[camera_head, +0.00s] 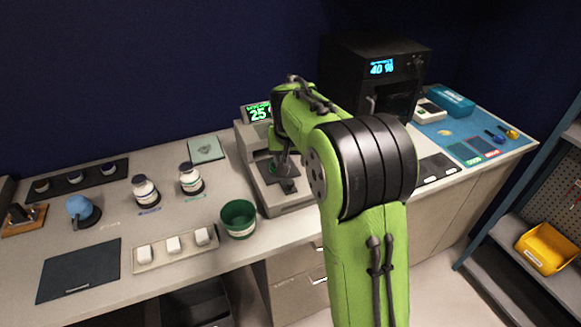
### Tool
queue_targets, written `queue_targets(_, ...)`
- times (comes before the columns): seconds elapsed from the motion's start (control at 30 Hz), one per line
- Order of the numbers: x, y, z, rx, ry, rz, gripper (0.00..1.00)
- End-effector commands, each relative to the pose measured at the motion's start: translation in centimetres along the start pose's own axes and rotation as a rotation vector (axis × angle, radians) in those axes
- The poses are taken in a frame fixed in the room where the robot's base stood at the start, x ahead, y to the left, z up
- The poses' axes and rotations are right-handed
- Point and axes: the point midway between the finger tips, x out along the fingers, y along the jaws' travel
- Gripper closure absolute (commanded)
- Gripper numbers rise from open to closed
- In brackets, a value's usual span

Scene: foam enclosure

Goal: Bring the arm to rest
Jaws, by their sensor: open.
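My green arm with a black joint rises from the bottom of the head view and bends left over the bench. My gripper (281,166) is small and dark at its end. It points down over the bed of a grey machine (285,208) with a green-lit display reading 25. The gripper is open, and I see nothing held between its fingers. My own arm hides part of the machine and the bench behind it. I cannot tell whether the fingertips touch the bed.
A green cup (238,218) stands left of the machine. Two labelled bottles (146,190), a blue round object (80,208) and a tray with white blocks (145,256) are farther left. A black oven-like unit (345,62) is behind my arm. A yellow bin (548,246) sits on the right shelf.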

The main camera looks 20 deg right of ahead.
Motion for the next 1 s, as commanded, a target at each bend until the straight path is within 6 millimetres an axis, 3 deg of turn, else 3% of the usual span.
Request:
queue_targets(0.1,-1.0,0.0,0.0,0.0,-0.001,0.0,0.45)
queue_targets(0.57,-1.2,0.0,0.1,-0.001,0.0,-0.001,0.45)
queue_targets(0.67,-3.6,0.1,1.4,-0.025,0.012,-0.015,0.45)
queue_targets(0.77,-8.2,0.3,5.3,-0.081,0.029,-0.046,0.45)
queue_targets(0.83,-11.2,0.8,9.0,-0.129,0.041,-0.07,0.45)
queue_targets(1.0,-15.5,2.5,18.7,-0.249,0.073,-0.125,0.45)
